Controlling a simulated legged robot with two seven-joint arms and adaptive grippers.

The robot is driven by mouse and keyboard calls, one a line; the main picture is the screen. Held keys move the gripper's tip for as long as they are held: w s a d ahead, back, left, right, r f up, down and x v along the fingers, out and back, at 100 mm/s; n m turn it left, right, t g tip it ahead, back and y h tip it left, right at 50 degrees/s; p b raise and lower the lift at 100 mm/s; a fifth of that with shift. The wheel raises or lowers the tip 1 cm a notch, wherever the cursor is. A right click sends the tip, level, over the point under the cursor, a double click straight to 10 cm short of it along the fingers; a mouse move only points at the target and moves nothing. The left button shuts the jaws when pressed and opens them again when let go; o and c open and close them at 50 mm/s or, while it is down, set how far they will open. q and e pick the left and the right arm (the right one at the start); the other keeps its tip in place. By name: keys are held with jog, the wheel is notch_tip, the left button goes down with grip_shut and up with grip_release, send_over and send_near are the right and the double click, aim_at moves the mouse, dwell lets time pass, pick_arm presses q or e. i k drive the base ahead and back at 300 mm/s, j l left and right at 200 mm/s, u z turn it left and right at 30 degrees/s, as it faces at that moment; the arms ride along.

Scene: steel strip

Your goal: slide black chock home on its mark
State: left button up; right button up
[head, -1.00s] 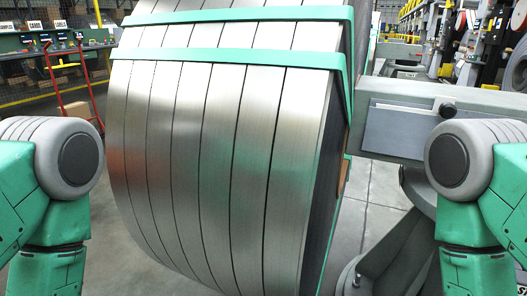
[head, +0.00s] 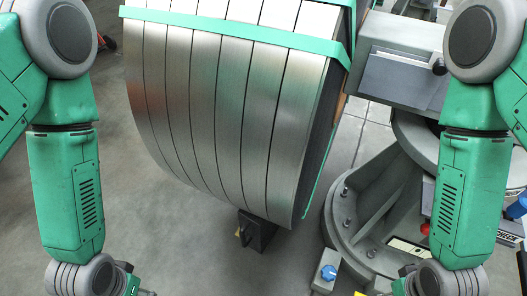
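A black chock (head: 258,232) sits on the grey floor under the lower right edge of a big steel strip coil (head: 215,110). The coil hides part of it, and a small brownish-yellow detail shows on its left side. I cannot make out a floor mark for it. My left gripper (head: 140,290) is only partly in view at the bottom left edge, well left of the chock. My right gripper (head: 385,291) is only partly in view at the bottom edge, right of the chock. The picture's edge cuts off both sets of fingers.
Green straps (head: 235,35) band the coil. A grey machine base (head: 365,215) with bolts stands right of the chock. A small box with a blue knob (head: 328,272) is at the bottom, right of centre. The floor (head: 175,235) left of the chock is clear.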

aim_at(256, 233)
jog(key=i+j+z, duration=0.15)
jog(key=j+z, duration=0.15)
jog(key=j, duration=0.2)
jog(key=i+j+z, duration=0.1)
jog(key=j+z, duration=0.15)
jog(key=j, duration=0.25)
jog(key=j+z, duration=0.3)
jog(key=j, duration=0.2)
jog(key=i+j, duration=0.2)
jog(key=i+j+z, duration=0.1)
jog(key=j, duration=0.35)
jog(key=i, duration=0.1)
